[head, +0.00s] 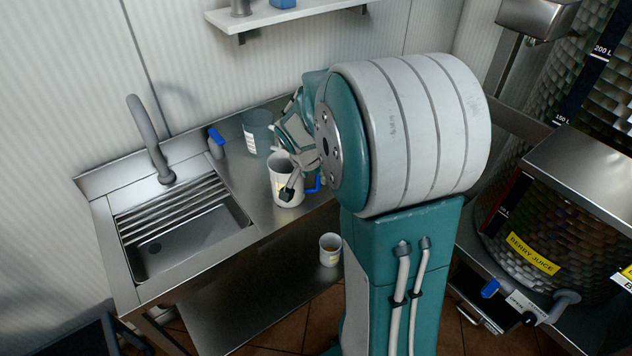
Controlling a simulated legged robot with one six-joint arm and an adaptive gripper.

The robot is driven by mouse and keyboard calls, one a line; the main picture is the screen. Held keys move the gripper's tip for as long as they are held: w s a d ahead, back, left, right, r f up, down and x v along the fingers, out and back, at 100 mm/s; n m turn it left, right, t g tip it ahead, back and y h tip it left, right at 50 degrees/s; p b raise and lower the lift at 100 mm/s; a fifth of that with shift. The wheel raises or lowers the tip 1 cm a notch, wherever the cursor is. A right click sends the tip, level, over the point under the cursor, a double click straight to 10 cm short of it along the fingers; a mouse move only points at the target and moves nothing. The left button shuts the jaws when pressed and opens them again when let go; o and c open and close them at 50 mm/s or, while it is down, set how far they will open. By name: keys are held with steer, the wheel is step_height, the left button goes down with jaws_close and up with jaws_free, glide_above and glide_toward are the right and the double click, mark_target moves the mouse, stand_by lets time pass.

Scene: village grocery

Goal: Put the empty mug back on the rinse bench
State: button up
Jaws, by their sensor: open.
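A white mug (284,171) stands upright on the steel rinse bench (232,188), right of the sink. My gripper (297,182) is open at the mug's right side. One dark fingertip overlaps the mug's front in the head view; I cannot tell whether it touches. The mug's inside is mostly hidden. A second whitish cup (330,250) with a coloured label stands lower, on the shelf under the bench. My arm hides the bench's right end.
The sink (185,235) has a rack and a curved tap (150,140). A grey canister (257,132) and a blue-topped bottle (215,143) stand behind the mug. A wall shelf (270,17) hangs above. Large juice tanks (540,235) stand at right. Bench between sink and mug is clear.

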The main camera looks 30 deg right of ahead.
steer(key=s+a+r+n+t+y, duration=0.15)
steer(key=s+a+r+n, duration=0.35)
steer(key=s+a+r, duration=0.6)
steer(key=s+a+r+n+t+y, duration=0.1)
steer(key=s+a+r+n+y, duration=0.1)
steer(key=s+a+n, duration=0.5)
steer(key=shift+s+t, duration=0.35)
steer(key=shift+s, duration=0.15)
